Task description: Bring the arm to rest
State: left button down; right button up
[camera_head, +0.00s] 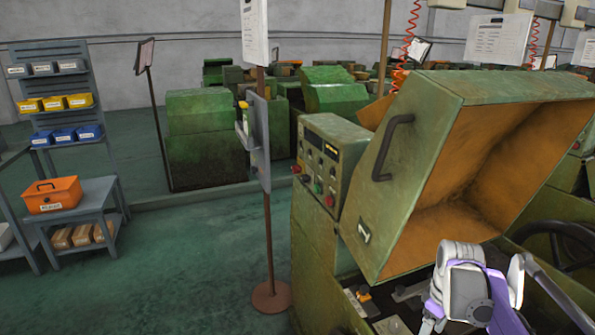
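My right arm shows at the lower right as a white and purple wrist in front of the green machine (310,245). My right gripper (432,317) points down at the picture's bottom edge. Its fingertips are small and partly cut off, so I cannot tell whether it is open or shut. The machine's large hood (418,165) is raised, with its orange-brown inside showing and a black handle (390,148) on its side. My wrist hides part of the machine bed below the hood. My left arm and gripper are not in view.
A control panel (325,165) with buttons is left of the hood. A sign post (267,225) on a round base (271,296) stands beside the machine. At left are a bin rack (35,107) and a bench with an orange toolbox (53,195). Green floor between is clear.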

jog(key=s+a+f+m+t+p, duration=0.2)
jog(key=s+a+m+t+p, duration=0.2)
jog(key=s+a, duration=1.2)
jog(key=shift+s+a+f+m+t, duration=0.3)
jog(key=shift+s+m+t, duration=0.2)
jog(key=shift+s+m, duration=0.35)
